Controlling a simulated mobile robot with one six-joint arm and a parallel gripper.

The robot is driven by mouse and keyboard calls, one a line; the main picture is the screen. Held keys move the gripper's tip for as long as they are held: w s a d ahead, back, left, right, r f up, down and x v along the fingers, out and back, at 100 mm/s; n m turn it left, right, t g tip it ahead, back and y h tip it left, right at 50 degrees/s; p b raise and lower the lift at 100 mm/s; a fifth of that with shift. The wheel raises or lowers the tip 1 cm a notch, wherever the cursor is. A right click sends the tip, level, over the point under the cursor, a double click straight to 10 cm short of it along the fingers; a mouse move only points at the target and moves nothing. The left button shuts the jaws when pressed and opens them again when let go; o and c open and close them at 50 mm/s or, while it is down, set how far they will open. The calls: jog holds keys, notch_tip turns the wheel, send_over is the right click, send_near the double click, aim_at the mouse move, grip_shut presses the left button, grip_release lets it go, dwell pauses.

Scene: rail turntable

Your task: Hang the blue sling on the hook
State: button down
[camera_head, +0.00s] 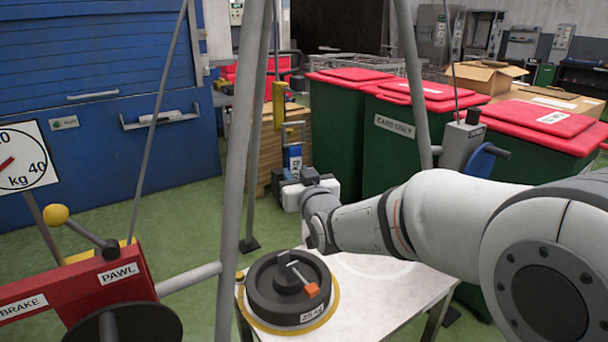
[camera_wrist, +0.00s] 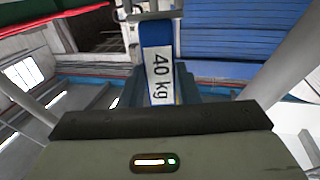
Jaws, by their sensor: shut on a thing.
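The blue sling (camera_wrist: 157,70) stands out from my gripper in the wrist view, with a white "40 kg" label and a grey bar across its far end. In the head view the sling (camera_head: 292,160) is upright just above my gripper (camera_head: 305,190), which is shut on its lower part. The fingertips are hidden behind the gripper body in the wrist view. A yellow block (camera_head: 278,104) hangs by a line between the tripod legs, just above and left of the sling. The hook under it is too small to make out, and I cannot tell whether the sling touches it.
A black 25 kg weight (camera_head: 287,290) with an orange-tipped lever sits on a white table (camera_head: 375,305) below my arm. Grey tripod legs (camera_head: 240,170) stand around the work area. A red brake and pawl unit (camera_head: 85,283) is at left; green bins with red lids (camera_head: 395,140) stand behind.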

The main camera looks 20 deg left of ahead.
jog(key=shift+w+a+p, duration=0.55)
jog(key=shift+w+a, duration=0.3)
jog(key=shift+a, duration=0.15)
jog(key=shift+w+a+f+b, duration=0.5)
jog(key=shift+a+f+b, duration=0.15)
jog(key=shift+b, duration=0.4)
jog(key=c, duration=1)
grip_release()
